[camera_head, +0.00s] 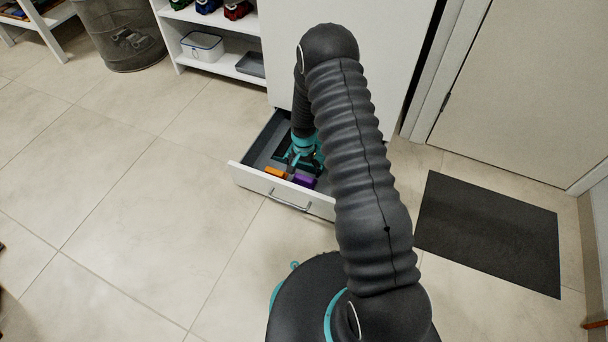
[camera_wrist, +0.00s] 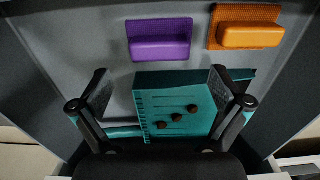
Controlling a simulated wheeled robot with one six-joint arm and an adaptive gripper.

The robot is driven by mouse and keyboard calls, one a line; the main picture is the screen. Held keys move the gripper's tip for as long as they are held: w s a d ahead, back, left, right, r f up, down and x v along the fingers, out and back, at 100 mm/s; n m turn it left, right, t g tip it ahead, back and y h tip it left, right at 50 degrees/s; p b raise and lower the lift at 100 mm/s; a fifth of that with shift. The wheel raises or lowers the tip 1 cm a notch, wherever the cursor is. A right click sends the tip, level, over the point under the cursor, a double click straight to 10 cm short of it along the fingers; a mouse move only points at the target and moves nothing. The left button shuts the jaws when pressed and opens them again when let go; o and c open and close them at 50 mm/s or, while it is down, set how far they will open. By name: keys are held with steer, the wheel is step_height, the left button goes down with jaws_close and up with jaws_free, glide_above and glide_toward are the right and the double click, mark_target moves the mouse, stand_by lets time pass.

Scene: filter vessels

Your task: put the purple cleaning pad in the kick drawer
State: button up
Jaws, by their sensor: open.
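The purple cleaning pad (camera_head: 304,181) lies in the open kick drawer (camera_head: 245,176), close to its front panel. In the wrist view the purple pad (camera_wrist: 160,41) lies on the grey drawer floor, beyond my fingertips and apart from them. My gripper (camera_head: 303,155) is lowered at the drawer. In the wrist view my gripper (camera_wrist: 160,78) is open, its two fingers apart and holding nothing. My arm hides the right part of the drawer in the head view.
An orange pad (camera_wrist: 248,30) lies beside the purple one. A teal item with several dark knobs (camera_wrist: 180,100) shows between my fingers. A white shelf unit (camera_head: 218,60), a wire bin (camera_head: 120,35) and a dark mat (camera_head: 488,230) stand around.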

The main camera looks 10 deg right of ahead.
step_height(320, 180, up, 7)
step_height(320, 180, up, 15)
steer(key=n+t, duration=0.1)
glide_above(304, 177)
steer(key=s, duration=0.1)
steer(key=s+r+n+t, duration=0.1)
steer(key=s+r, duration=0.3)
steer(key=r, duration=0.4)
steer(key=s+r+n+t, duration=0.1)
steer(key=s+r, duration=0.3)
steer(key=r, duration=0.3)
steer(key=s+r+n+t, duration=0.1)
steer(key=s+r+n, duration=0.1)
steer(key=s+r, duration=0.4)
steer(key=s+r+n+t, duration=0.1)
steer(key=s+r, duration=0.5)
steer(key=s, duration=1)
steer(key=shift+s+d+r+n+t, duration=0.35)
steer(key=shift+d+r+n, duration=0.1)
steer(key=shift+n, duration=0.15)
